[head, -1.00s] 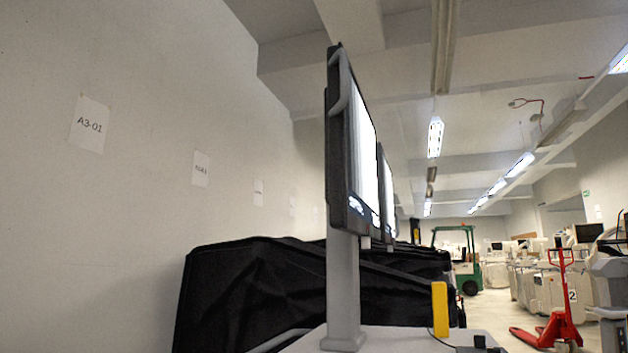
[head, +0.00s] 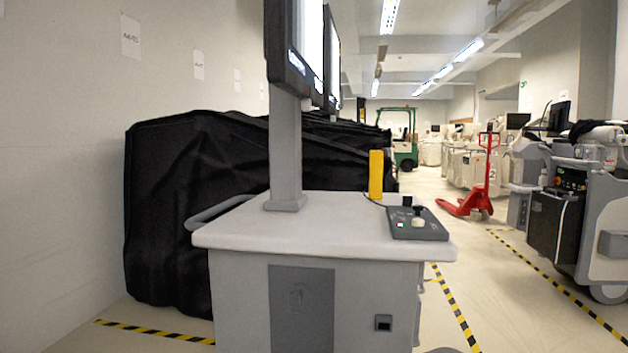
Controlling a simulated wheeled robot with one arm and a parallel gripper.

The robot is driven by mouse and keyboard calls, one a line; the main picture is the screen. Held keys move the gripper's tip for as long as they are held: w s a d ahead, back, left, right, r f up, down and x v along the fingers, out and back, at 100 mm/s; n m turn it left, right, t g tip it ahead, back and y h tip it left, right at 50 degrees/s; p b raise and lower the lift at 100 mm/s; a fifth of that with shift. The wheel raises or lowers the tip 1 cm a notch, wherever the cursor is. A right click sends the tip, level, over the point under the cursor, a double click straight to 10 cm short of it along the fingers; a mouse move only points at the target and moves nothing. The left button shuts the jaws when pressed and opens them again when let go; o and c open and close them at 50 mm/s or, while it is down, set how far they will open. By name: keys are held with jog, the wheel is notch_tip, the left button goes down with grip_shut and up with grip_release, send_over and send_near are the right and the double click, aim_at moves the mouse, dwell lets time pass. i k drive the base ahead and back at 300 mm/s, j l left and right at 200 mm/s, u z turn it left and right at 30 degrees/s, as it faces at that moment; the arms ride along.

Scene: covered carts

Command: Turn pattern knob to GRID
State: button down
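A dark control panel (head: 417,224) lies on the right side of a light grey cart top (head: 330,228) in the head view. It carries a pale round control (head: 418,222), a small lit white square and a black raised part at its back edge. I cannot tell which of these is the pattern knob, and no GRID label is readable. A monitor (head: 293,45) stands on a grey post on the cart, its screen seen at a steep angle. My gripper is not in view.
Black covered carts (head: 190,200) stand behind and left, along the wall. A yellow upright block (head: 376,175) is at the cart's back. A red pallet jack (head: 475,190), a green forklift (head: 402,150) and grey machines (head: 590,200) stand right. Striped tape marks the open floor (head: 500,300).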

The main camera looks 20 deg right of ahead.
aim_at(417, 209)
jog(key=l, duration=0.7)
jog(key=k+l+u, duration=0.15)
jog(key=l, duration=0.55)
